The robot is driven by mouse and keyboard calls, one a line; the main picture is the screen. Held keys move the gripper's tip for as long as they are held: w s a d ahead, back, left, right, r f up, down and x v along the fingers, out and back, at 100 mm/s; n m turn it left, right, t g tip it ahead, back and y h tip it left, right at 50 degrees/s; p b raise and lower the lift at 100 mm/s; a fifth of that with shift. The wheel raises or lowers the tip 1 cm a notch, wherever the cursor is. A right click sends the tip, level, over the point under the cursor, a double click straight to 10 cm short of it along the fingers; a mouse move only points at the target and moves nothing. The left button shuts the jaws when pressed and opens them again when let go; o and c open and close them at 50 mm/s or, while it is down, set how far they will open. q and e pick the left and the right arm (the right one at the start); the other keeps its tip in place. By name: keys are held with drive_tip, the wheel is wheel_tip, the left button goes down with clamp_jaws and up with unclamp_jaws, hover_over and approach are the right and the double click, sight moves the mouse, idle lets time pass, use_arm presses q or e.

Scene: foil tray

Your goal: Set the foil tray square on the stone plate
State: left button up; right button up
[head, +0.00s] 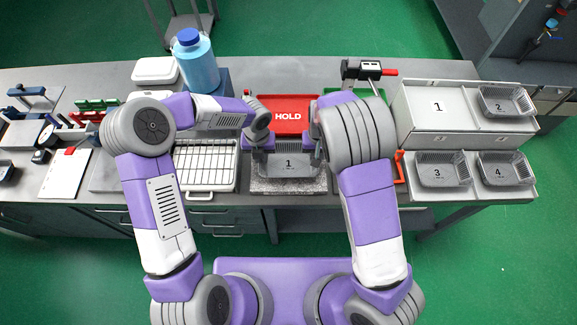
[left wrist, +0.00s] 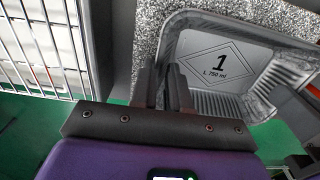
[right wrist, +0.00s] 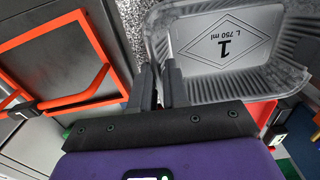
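The foil tray (head: 288,166), marked 1, is over the speckled stone plate (head: 288,187); whether it touches the plate is hard to tell. In the head view it looks roughly in line with the plate, whose front strip shows. My left gripper (head: 258,154) is at the tray's left end, its fingers (left wrist: 166,84) closed with the tray wall between them. My right gripper (head: 319,155) is at the right end, partly hidden by my arm; its fingers (right wrist: 160,82) are closed on that wall. The tray (left wrist: 226,62) looks empty inside and also shows in the right wrist view (right wrist: 230,50).
A wire rack (head: 205,165) in a white tray stands left of the plate. A red HOLD tray (head: 288,103) lies behind. An orange frame (head: 399,167) is close on the right. Numbered bins with foil trays (head: 443,172) stand further right. A blue bottle (head: 196,62) stands back left.

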use_arm(q)
drive_tip(key=o, duration=0.4)
drive_tip(key=shift+d+r, duration=0.1)
drive_tip(key=shift+d, duration=0.3)
use_arm(e)
drive_tip(key=o, duration=0.4)
drive_tip(key=shift+a+r, duration=0.1)
drive_tip(key=shift+a, duration=0.25)
use_arm(q)
drive_tip(key=shift+a, duration=0.15)
use_arm(e)
drive_tip(key=shift+o, duration=0.2)
drive_tip(key=shift+d, duration=0.1)
drive_tip(key=shift+d, duration=0.1)
use_arm(q)
wheel_tip(320, 180, up, 12)
use_arm(e)
wheel_tip(320, 180, up, 12)
